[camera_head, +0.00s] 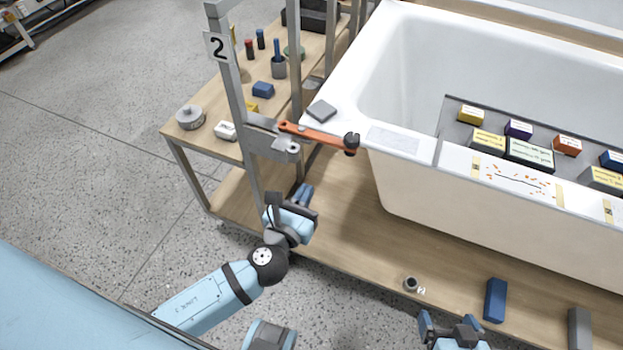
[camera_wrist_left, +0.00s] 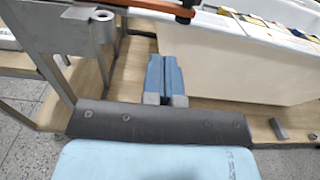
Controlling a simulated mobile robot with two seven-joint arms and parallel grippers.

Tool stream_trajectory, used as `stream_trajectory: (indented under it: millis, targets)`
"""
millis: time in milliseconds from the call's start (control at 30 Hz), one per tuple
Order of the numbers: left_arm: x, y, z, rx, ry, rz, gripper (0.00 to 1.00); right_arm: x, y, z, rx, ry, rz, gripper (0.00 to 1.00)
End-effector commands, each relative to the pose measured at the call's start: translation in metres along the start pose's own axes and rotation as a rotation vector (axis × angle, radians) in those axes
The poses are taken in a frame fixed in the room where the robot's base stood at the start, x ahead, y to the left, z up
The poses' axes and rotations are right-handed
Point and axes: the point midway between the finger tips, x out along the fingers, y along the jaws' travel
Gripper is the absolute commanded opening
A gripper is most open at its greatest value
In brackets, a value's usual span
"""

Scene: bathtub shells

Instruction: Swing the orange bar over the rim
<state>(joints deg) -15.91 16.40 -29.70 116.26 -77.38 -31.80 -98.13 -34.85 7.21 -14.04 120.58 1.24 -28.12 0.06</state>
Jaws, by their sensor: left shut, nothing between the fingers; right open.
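The orange bar (camera_head: 318,136) runs from a grey bracket (camera_head: 270,138) on the post marked 2 towards the tub's near left corner. Its dark knob (camera_head: 351,143) overlaps that corner in the head view; whether it touches the rim (camera_head: 345,85) I cannot tell. The bar (camera_wrist_left: 150,5) is partly cut off at the top of the left wrist view. My left gripper (camera_head: 304,193) is shut and empty, below the bar and apart from it; its blue fingers (camera_wrist_left: 164,75) are together in the wrist view. My right gripper (camera_head: 448,324) is open and empty at the bottom edge.
A grey block (camera_head: 321,110) lies on the rim corner. The bench (camera_head: 172,132) behind the post holds small items.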

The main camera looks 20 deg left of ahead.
Motion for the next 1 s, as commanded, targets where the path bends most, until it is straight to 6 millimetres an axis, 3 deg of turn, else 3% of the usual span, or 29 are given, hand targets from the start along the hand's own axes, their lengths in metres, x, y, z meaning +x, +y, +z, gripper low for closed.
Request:
stream_trajectory:
  millis: [300, 500, 700, 1000]
  targets:
    - [0.069, 0.0, 0.001, 0.0, -0.003, 0.002, 0.0, -0.001, 0.001, 0.0, 0.002, -0.003, 0.001, 0.9]
    - [0.104, 0.0, 0.001, -0.001, -0.002, 0.001, 0.0, 0.0, 0.001, 0.001, 0.002, -0.004, 0.001, 0.9]
    - [0.121, 0.0, 0.0, -0.002, 0.0, 0.001, 0.0, 0.0, 0.001, 0.002, 0.001, -0.005, 0.002, 0.9]
    - [0.124, 0.0, 0.0, -0.001, 0.0, 0.001, 0.0, 0.0, 0.001, 0.002, 0.0, -0.005, 0.001, 0.9]
